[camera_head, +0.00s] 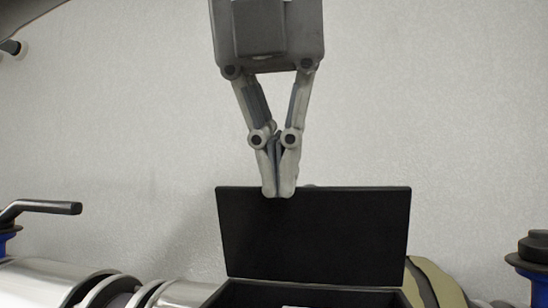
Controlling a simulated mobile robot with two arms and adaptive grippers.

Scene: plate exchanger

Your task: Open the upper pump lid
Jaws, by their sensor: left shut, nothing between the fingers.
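The black pump lid (313,238) stands almost upright at the back of a dark box (300,297), which is cut off by the bottom edge. My left gripper (279,194) hangs down from the top of the view. Its fingers are shut together with nothing between them. The fingertips overlap the lid's top edge, left of its middle, on the near side; I cannot tell whether they touch it. Something white (296,307) barely shows inside the box. My right gripper is not in view.
Silvery pipework (40,283) lies at the lower left, with a dark lever handle (50,207) above it. A blue and black valve part (532,262) stands at the right edge. A beige rounded part (437,283) sits right of the box.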

